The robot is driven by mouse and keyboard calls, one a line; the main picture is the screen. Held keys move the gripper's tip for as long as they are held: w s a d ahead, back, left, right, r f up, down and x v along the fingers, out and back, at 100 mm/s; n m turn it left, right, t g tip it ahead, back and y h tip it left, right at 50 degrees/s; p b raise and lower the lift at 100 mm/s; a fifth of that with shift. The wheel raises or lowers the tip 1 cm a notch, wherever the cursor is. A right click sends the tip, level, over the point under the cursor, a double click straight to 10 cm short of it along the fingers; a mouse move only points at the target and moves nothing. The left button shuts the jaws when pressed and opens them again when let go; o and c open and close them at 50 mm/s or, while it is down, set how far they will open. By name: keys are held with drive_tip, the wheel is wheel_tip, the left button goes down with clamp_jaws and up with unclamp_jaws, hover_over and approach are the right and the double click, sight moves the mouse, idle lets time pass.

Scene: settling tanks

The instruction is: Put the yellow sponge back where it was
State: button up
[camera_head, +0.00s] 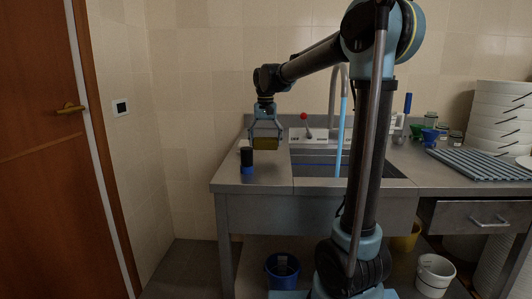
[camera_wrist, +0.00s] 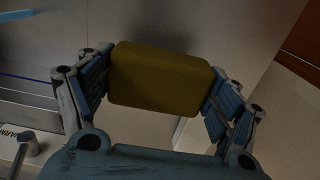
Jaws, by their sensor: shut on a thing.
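The yellow sponge (camera_head: 265,143) is held between the fingers of my gripper (camera_head: 265,134), at the left end of the steel counter. It looks raised above the counter top. In the wrist view the sponge (camera_wrist: 162,79) fills the space between the two blue-padded fingers of my gripper (camera_wrist: 160,85), which press on its left and right ends. A black and blue cylinder (camera_head: 247,160) stands on the counter just left of and below the sponge. The counter (camera_head: 262,182) shows bare in front of it.
The sink (camera_head: 320,165) with its tall faucet lies right of the gripper. A red-topped thing (camera_head: 304,117) stands behind the sink. A ribbed blue-grey mat (camera_head: 482,164) and stacked white bowls (camera_head: 500,115) are at the right. A blue bucket (camera_head: 283,270) stands below the counter.

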sight(266, 149)
drive_tip(key=shift+f, duration=1.95)
drive_tip(key=shift+f, duration=0.1)
drive_tip(key=o, duration=1)
drive_tip(key=shift+o, duration=0.2)
wheel_tip(266, 149, up, 12)
drive_tip(key=shift+r, duration=0.15)
